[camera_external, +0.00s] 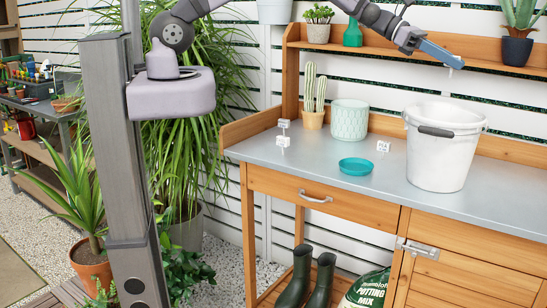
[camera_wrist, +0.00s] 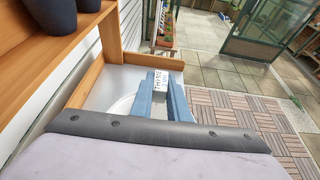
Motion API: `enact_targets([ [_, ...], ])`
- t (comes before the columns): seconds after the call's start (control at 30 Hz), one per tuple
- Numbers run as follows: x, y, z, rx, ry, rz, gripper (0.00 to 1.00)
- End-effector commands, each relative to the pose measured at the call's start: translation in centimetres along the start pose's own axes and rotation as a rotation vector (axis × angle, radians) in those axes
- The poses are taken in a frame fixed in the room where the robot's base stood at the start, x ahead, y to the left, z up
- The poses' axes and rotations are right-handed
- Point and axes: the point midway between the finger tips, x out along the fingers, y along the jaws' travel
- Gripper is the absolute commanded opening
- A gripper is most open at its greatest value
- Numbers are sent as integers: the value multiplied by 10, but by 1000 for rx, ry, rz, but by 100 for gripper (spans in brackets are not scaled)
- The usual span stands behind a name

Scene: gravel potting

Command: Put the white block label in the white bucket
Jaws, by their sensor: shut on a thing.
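My gripper (camera_external: 450,57) is high above the bench in the external view, over the white bucket and clear of its rim. In the wrist view its two blue fingers (camera_wrist: 160,76) are shut on a white block label (camera_wrist: 160,82) with dark lettering. In the external view only a small pale part of this label (camera_external: 457,65) shows at the fingertips. The white bucket (camera_external: 443,152) stands upright on the right part of the bench, with a dark grip on its handle. Part of its pale rim (camera_wrist: 120,106) shows beyond my wrist in the wrist view.
Small white labels stand on the bench (camera_external: 330,165), two at the left (camera_external: 283,124) (camera_external: 283,141) and one (camera_external: 383,147) near the bucket. A teal saucer (camera_external: 356,166), pale green pot (camera_external: 349,120) and potted cactus (camera_external: 313,118) stand there too. A shelf (camera_external: 480,52) with pots runs behind.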

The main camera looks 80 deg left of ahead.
Motion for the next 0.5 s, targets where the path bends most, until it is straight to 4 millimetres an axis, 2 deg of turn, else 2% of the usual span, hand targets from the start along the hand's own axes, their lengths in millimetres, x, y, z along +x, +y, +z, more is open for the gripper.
enact_targets([
  [0.27, 6, 0, -16, 0, 1, -2, 0],
  [0.5, 16, 0, -39, -1, 1, -2, 0],
])
